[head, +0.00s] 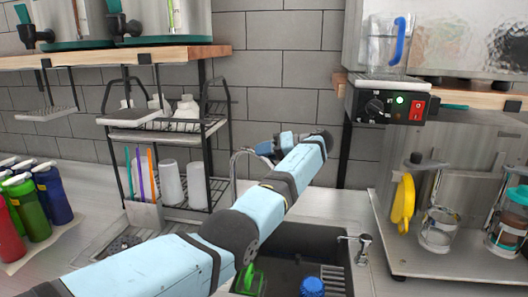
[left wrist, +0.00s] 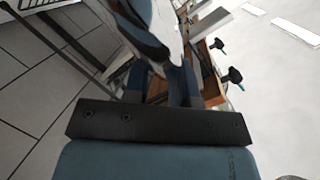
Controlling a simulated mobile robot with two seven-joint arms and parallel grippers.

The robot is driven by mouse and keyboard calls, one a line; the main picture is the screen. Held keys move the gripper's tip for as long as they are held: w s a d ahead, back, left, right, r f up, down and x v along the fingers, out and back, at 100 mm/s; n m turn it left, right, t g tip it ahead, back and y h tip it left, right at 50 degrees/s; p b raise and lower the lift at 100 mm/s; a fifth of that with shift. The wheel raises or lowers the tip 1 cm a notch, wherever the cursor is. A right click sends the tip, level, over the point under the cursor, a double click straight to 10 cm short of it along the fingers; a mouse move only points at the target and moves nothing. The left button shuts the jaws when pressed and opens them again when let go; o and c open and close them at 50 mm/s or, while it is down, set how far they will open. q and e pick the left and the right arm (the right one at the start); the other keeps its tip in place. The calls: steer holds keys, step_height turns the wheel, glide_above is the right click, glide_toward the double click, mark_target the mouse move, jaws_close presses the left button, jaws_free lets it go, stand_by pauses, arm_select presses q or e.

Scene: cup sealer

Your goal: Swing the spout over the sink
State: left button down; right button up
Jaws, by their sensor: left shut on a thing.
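The spout (head: 236,158) is a thin curved metal tube behind the back left of the dark sink (head: 290,240). My left arm reaches across the counter and covers much of it. My left gripper (head: 270,147) is at the top of the spout's arch and shut on it. In the left wrist view, the blue fingers of my left gripper (left wrist: 165,88) are close together by a shiny curved metal piece (left wrist: 165,22). The exact contact is hard to see. My right gripper is not in view.
A small tap (head: 357,246) stands at the sink's right rim. A green item (head: 249,279) and a blue item (head: 312,287) are in the sink. A wire rack (head: 205,130) with cups stands left of my gripper. Bottles (head: 50,195) stand at far left.

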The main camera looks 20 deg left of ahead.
arm_select(q)
steer(key=shift+w+n+g, duration=0.3)
steer(key=shift+g, duration=0.1)
steer(key=shift+w+h+p, duration=0.15)
steer(key=shift+h+p, duration=0.15)
steer(key=c, duration=0.9)
jaws_free()
steer(key=shift+c, duration=0.2)
